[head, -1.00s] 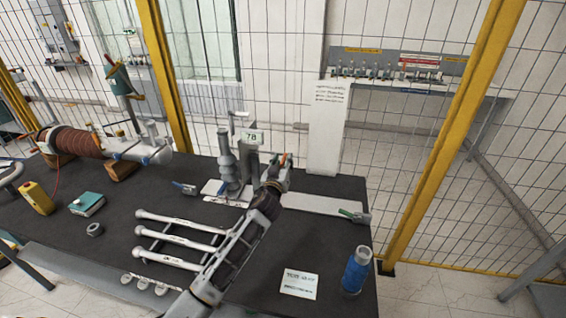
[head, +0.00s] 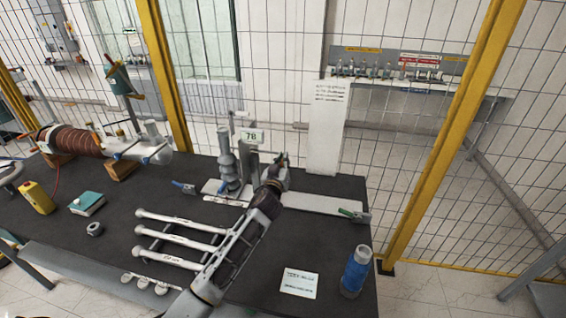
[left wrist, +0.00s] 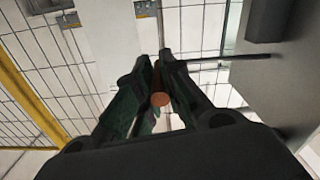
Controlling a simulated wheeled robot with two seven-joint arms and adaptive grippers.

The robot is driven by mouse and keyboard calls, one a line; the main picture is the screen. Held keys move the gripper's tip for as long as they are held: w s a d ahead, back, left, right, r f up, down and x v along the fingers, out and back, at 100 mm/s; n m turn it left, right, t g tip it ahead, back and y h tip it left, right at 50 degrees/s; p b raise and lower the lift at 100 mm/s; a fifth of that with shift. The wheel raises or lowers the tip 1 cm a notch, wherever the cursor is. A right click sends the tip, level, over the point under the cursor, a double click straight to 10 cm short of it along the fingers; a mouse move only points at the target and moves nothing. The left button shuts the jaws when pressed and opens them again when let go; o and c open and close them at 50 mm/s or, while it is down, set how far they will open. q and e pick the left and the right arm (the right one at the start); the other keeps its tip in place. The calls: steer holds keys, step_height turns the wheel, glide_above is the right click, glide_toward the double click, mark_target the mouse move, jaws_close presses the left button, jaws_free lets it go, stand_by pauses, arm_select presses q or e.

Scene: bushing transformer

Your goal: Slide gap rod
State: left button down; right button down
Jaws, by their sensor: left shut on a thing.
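My left gripper (head: 281,161) is at the upright test stand marked 7B (head: 252,137), just right of its grey ribbed post (head: 229,168). In the left wrist view its two dark green fingers (left wrist: 160,85) are shut on the gap rod, whose round copper-coloured end (left wrist: 159,100) shows between them. The rest of the rod is mostly hidden by the fingers. In the head view my wrist and gripper cover the point of contact. My right gripper is not in view.
A pale rail (head: 323,204) runs right from the stand to a green-handled clamp (head: 354,214). A rack of white rods (head: 180,239) lies left of my arm. A blue cylinder (head: 355,272) and white card (head: 299,283) are at front right. A mesh fence stands behind.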

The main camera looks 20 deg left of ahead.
arm_select(q)
steer(key=d+b, duration=0.4)
steer(key=d, duration=0.3)
steer(key=shift+d+f, duration=0.15)
steer(key=shift+f, duration=0.2)
steer(key=shift+w, duration=0.1)
steer(key=c, duration=1.6)
jaws_free()
